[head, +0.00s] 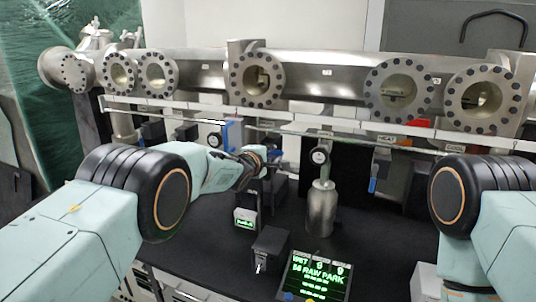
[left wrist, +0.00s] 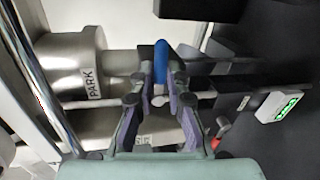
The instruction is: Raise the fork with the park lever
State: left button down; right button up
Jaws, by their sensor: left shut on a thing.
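My left gripper (head: 262,160) reaches in from the left over the black bench, below the metal pipe. In the left wrist view its two fingers (left wrist: 160,80) are closed around a blue lever handle (left wrist: 160,62), whose top stands out between the fingertips. A metal cylinder beside it carries a PARK label (left wrist: 92,82), so this looks like the park lever. In the head view the gripper mostly hides this handle. I cannot clearly make out the fork. My right gripper is out of view; only part of the right arm shows.
A metal pipe with several round flanged ports (head: 257,80) runs across the back, above a pale rail. A green-text screen (head: 318,276), a small display (head: 245,218) and a metal bottle-shaped part (head: 321,208) stand on the bench. Another blue handle (head: 374,185) hangs to the right.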

pick_arm(q)
jog(key=shift+w+a+r, duration=0.1)
jog(key=shift+w+r, duration=0.05)
jog(key=shift+r, duration=0.35)
jog(key=c, duration=1.5)
grip_release()
jog(key=shift+c, duration=0.2)
jog(key=shift+o, duration=1)
jog(key=shift+f, duration=0.1)
jog(key=shift+s+f, duration=0.1)
jog(key=shift+s, duration=0.1)
jog(key=shift+s, duration=0.15)
jog(key=v, duration=1.1)
jog(key=shift+s+a, duration=0.25)
